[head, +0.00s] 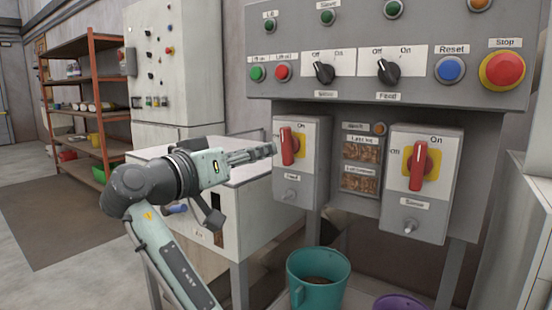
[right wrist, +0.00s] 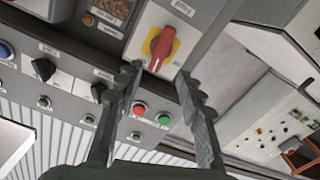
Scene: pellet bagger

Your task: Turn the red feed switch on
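The red feed switch (head: 288,146) is a red handle on a yellow plate, on the left grey box labelled Feed. Its handle stands about upright in the head view. It also shows in the right wrist view (right wrist: 161,48), ahead of and between my fingertips. My right gripper (head: 264,152) is just left of this switch in the head view. In the right wrist view my right gripper (right wrist: 158,78) is open, with nothing between its fingers and a gap to the handle. My left gripper is not in view.
The panel above has black knobs (head: 388,71), a blue Reset button (head: 450,69) and a red Stop button (head: 502,70). A teal bucket (head: 318,279) stands below. A white-topped cabinet (head: 240,200) is behind my arm.

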